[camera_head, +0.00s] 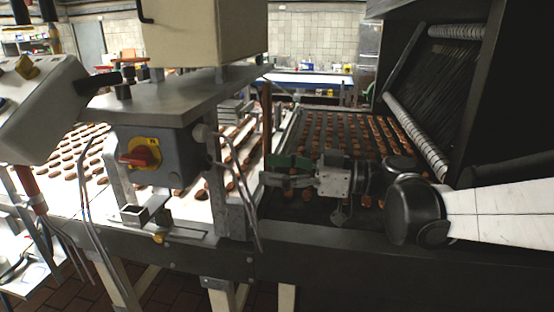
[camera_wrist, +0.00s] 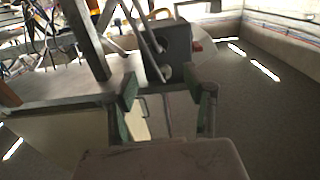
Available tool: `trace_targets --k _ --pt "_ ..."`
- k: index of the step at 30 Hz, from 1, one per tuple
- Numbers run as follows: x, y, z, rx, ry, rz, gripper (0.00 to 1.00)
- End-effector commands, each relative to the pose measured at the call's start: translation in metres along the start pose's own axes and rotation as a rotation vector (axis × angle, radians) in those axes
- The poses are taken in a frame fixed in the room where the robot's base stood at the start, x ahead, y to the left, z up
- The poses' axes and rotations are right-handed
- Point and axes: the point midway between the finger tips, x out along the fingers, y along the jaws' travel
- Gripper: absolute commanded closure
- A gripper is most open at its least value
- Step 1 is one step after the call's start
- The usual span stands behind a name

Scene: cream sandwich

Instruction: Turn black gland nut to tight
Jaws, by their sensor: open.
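A grey switch box (camera_head: 165,155) with a red rotary knob (camera_head: 140,155) on a yellow plate hangs under a metal shelf in the head view. I cannot make out with certainty which fitting is the black gland nut. My gripper (camera_head: 268,171) is right of the box, apart from it. Its green-padded fingers are open and empty in the wrist view (camera_wrist: 162,97), with the box beyond them.
A metal upright (camera_head: 232,195) and thin hanging cables (camera_head: 240,165) stand between the box and my gripper. A conveyor with rows of brown biscuits (camera_head: 345,130) runs behind. A white control panel (camera_head: 35,110) is at left. A dark machine frame (camera_head: 400,265) lies in front.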

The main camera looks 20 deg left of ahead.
Motion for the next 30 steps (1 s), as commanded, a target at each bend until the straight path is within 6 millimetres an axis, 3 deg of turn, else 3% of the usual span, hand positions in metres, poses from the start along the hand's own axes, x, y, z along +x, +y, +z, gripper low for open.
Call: trace_targets --k 5,21,30 --pt "0.021 -0.001 -0.001 0.0 0.0 -0.003 0.53" --pt "0.115 -0.001 -0.001 0.002 -0.002 -0.001 0.53" --pt "0.134 0.0 0.0 0.002 -0.002 0.001 0.53"
